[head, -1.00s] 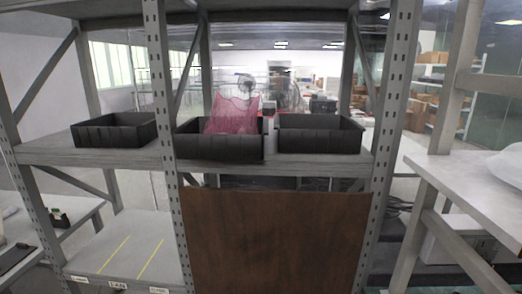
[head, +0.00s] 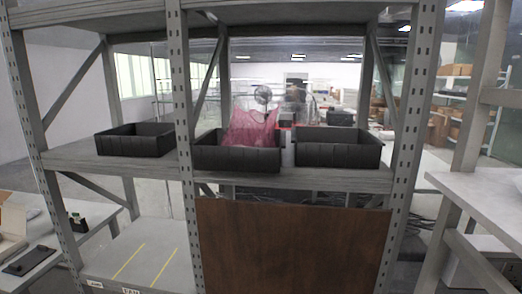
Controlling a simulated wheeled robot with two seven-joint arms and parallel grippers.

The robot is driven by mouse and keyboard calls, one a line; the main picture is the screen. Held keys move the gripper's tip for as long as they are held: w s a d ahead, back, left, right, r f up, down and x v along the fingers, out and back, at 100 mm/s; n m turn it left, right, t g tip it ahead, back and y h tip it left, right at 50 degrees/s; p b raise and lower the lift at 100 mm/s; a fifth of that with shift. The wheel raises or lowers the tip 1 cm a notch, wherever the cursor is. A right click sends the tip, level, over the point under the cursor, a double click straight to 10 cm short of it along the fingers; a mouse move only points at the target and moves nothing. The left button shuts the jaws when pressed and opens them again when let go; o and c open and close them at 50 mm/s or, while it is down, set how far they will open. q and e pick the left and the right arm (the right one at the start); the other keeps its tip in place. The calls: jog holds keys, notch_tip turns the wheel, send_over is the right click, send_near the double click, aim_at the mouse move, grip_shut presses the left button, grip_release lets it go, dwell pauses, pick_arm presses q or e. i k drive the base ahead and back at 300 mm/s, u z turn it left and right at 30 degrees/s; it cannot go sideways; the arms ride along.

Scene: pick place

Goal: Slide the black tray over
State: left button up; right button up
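Three black trays sit on the middle shelf of a grey metal rack. The left tray (head: 136,144) stands apart, left of a rack post, and looks empty. The middle tray (head: 237,159) holds a pinkish-red translucent bag that rises above its rim. The right tray (head: 338,154) stands just right of the middle one, with a small gap, and looks empty. Neither of my grippers shows in the head view.
The shelf board (head: 300,181) has a little bare room at its right end. Upright posts (head: 180,120) divide the rack front. A brown panel (head: 290,245) closes the space below. A white table (head: 480,195) stands at the right.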

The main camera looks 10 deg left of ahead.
aim_at(208, 154)
jog(key=z, duration=1.05)
jog(key=k, duration=1.05)
jog(key=u, duration=1)
jog(key=i, duration=1)
jog(key=u, duration=0.05)
